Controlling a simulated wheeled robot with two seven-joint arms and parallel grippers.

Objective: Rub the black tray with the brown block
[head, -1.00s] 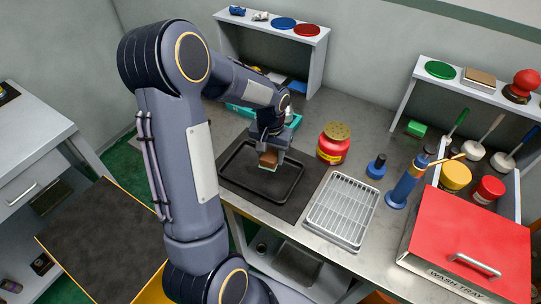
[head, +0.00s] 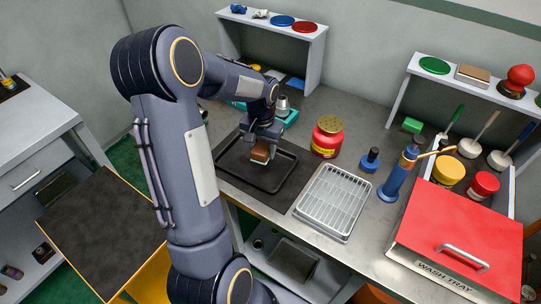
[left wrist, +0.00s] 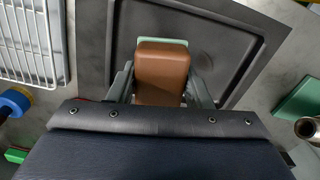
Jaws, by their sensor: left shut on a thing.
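The black tray (head: 257,184) lies on a dark mat on the grey bench in the head view. It also fills the upper middle of the left wrist view (left wrist: 222,22). My left gripper (head: 262,147) is shut on the brown block (head: 260,155), over the tray's inside near its far part. In the left wrist view the brown block (left wrist: 162,72) sits between the two fingers, with a pale green layer on its far side. I cannot tell whether the block touches the tray floor. My right gripper is not in view.
A white wire rack (head: 332,202) stands just right of the tray. A red jar with a yellow lid (head: 327,137) stands behind it. A blue bottle (head: 371,160), a blue torch (head: 398,178) and a red-lidded wash tray (head: 460,232) are farther right. A shelf (head: 318,55) is behind.

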